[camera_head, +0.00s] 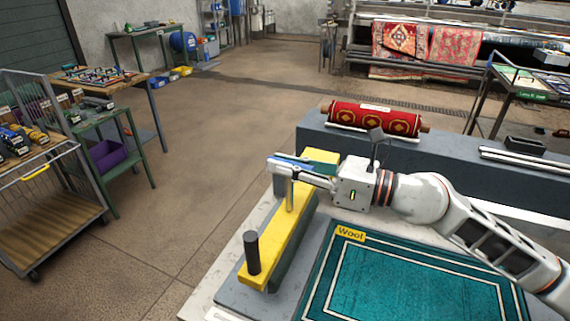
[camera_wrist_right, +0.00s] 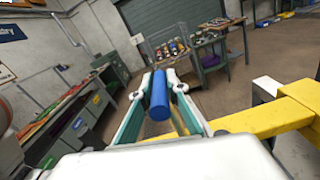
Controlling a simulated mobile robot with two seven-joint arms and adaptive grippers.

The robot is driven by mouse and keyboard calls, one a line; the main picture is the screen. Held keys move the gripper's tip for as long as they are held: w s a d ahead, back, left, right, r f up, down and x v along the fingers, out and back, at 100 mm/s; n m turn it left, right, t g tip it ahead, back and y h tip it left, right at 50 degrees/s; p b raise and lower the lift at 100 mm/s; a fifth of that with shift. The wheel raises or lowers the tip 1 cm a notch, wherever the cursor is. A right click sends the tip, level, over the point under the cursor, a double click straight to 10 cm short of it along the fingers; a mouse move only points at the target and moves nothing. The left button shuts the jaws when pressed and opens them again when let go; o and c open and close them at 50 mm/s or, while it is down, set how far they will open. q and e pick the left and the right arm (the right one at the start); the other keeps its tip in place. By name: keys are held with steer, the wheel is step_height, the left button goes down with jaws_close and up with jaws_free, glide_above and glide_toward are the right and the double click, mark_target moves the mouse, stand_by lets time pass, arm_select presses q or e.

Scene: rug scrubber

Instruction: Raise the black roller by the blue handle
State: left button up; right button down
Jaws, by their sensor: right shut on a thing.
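My right gripper (camera_head: 283,163) reaches in from the right over the yellow beam (camera_head: 272,243) at the rug bench. Its fingers (camera_wrist_right: 160,90) are shut on the blue handle (camera_wrist_right: 160,98), an upright blue cylinder in the right wrist view. In the head view only a bit of blue shows between the fingers, above a pale metal post on the beam. A dark long shape (camera_head: 294,247) runs under the beam's right side, likely the black roller; most of it is hidden. A black upright knob (camera_head: 252,252) stands at the beam's near end. My left gripper is out of view.
A teal rug with a "Wool" label (camera_head: 350,234) lies flat right of the beam. A rolled red rug (camera_head: 375,118) rests on the grey ledge behind.

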steer(key=shift+r, duration=0.4)
steer(key=c, duration=2)
jaws_free()
steer(key=shift+o, duration=0.2)
steer(key=shift+f, duration=0.1)
steer(key=shift+d+f, duration=0.1)
steer(key=v, duration=1.2)
steer(key=shift+s, duration=0.15)
